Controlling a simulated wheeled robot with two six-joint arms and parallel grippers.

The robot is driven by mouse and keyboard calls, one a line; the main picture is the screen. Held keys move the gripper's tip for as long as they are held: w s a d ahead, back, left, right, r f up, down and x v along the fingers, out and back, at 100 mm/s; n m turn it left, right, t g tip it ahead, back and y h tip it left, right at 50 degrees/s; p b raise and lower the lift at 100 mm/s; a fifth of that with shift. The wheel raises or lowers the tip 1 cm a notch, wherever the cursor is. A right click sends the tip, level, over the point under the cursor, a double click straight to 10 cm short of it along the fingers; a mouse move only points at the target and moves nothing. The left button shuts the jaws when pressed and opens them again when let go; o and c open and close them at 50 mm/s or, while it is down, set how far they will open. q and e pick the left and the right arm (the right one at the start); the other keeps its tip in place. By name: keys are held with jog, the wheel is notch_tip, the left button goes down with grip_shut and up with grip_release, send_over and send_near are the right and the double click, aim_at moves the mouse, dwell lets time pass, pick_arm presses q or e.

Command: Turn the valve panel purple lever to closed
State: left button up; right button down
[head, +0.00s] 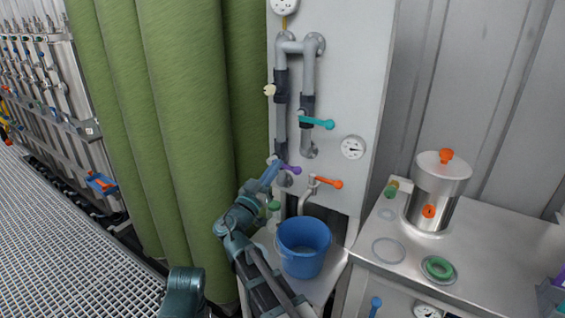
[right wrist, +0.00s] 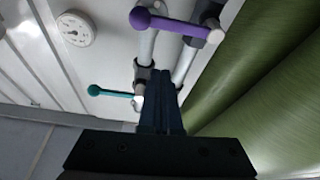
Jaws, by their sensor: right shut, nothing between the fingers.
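The purple lever (head: 291,169) is low on the pipework of the white valve panel (head: 345,100). In the head view it points right and slightly down, across the vertical pipe. In the right wrist view the purple lever (right wrist: 178,24) lies across the pipe near the top, its round knob at the left end. My right gripper (head: 272,173) is shut and empty, just left of and close to the lever. Its fingers (right wrist: 163,78) show below the lever in the wrist view; I cannot tell whether they touch it.
A teal lever (head: 317,122) and cream knob (head: 269,90) are above; an orange lever (head: 325,183) is to the right. A blue bucket (head: 303,247) stands below.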

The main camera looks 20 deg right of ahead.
jog(key=s+a+f+n+g+y+p, duration=0.1)
jog(key=s+f+n+g+y+p, duration=0.1)
jog(key=s+f+g+y+p, duration=0.3)
jog(key=s+a+f+n+g+y+p, duration=0.1)
jog(key=s+a+f+n+g+p, duration=0.15)
jog(key=s+p, duration=0.4)
jog(key=s+a+n+g+y+p, duration=0.6)
jog(key=s+a+n+y+p, duration=0.2)
jog(key=s+a, duration=0.5)
jog(key=s+y+p, duration=0.1)
jog(key=p, duration=0.1)
jog(key=shift+a+g+p, duration=0.3)
jog(key=shift+a+g, duration=0.05)
jog(key=shift+a, duration=0.05)
